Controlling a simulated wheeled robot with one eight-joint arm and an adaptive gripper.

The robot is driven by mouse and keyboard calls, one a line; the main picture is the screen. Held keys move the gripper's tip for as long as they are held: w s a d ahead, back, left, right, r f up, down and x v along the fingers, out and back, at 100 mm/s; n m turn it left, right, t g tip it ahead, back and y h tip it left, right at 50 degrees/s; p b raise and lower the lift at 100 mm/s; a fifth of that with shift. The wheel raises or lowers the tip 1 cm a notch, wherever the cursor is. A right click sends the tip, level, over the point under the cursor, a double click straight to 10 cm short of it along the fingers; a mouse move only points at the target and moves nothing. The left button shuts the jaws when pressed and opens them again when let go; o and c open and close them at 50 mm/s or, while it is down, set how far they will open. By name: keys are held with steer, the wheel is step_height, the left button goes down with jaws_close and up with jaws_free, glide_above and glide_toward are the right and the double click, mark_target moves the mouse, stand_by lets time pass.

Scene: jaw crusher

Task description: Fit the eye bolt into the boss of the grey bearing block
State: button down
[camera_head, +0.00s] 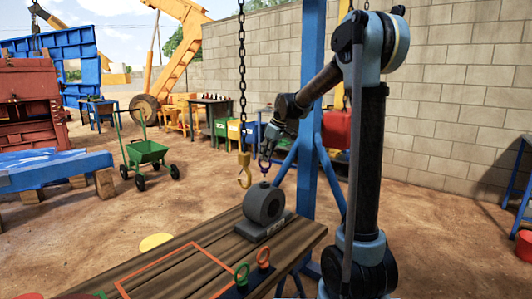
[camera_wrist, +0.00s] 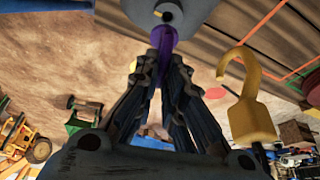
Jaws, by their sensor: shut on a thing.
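My gripper (camera_head: 266,148) is shut on a purple eye bolt (camera_head: 264,165), which hangs below the fingers, roughly upright. The grey bearing block (camera_head: 265,208) stands on the wooden table, and its small boss (camera_head: 264,184) is on top. The eye bolt is just above the boss; whether its lower tip touches cannot be told. In the wrist view the purple eye bolt (camera_wrist: 164,42) runs from between my gripper's fingers (camera_wrist: 168,62) to the grey block (camera_wrist: 180,18), with its far end close to the boss.
A yellow hook (camera_head: 245,170) on a chain hangs close left of my gripper; it looms large in the wrist view (camera_wrist: 250,112). A green eye bolt (camera_head: 241,274) and a red-orange eye bolt (camera_head: 263,257) stand at the table's front. A blue post (camera_head: 309,120) rises behind.

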steer(key=shift+f, duration=0.7)
steer(key=shift+s+f, duration=0.1)
steer(key=shift+f, duration=1.65)
stand_by(1.4)
steer(key=c, duration=1.6)
jaws_free()
steer(key=v, duration=1.1)
steer(key=shift+d+r, duration=0.15)
steer(key=shift+r, duration=0.2)
